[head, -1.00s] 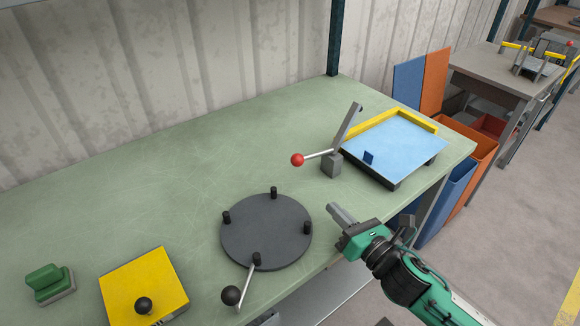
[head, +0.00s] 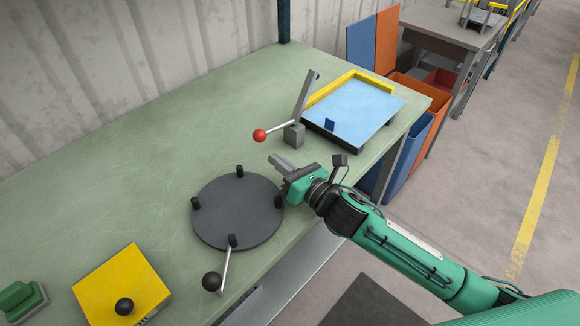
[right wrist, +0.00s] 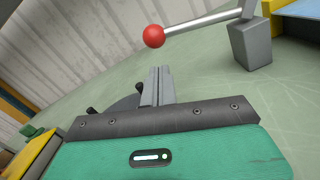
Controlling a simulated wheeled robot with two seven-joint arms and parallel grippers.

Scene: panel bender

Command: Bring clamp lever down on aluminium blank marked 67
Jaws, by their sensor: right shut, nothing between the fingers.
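The clamp lever has a red ball knob (head: 260,135) on a thin rod, joined to a grey block (head: 294,135) with a grey arm (head: 307,95) tilted upward. The block stands beside a flat blue sheet (head: 365,105) with a small dark blue tab on it and a yellow fence behind. No number 67 is readable, so I cannot tell whether this sheet is the blank. My right gripper (head: 279,161) is shut and empty, a little in front of the knob and not touching it. In the right wrist view the knob (right wrist: 153,36) is beyond the fingertips (right wrist: 158,75). My left gripper is not in view.
A dark round plate (head: 238,212) with several black pegs and a black-knobbed lever (head: 213,281) lies left of my gripper. A yellow block (head: 122,285) with a black knob and a green item (head: 20,301) are at lower left. Bins stand beyond the bench's right end.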

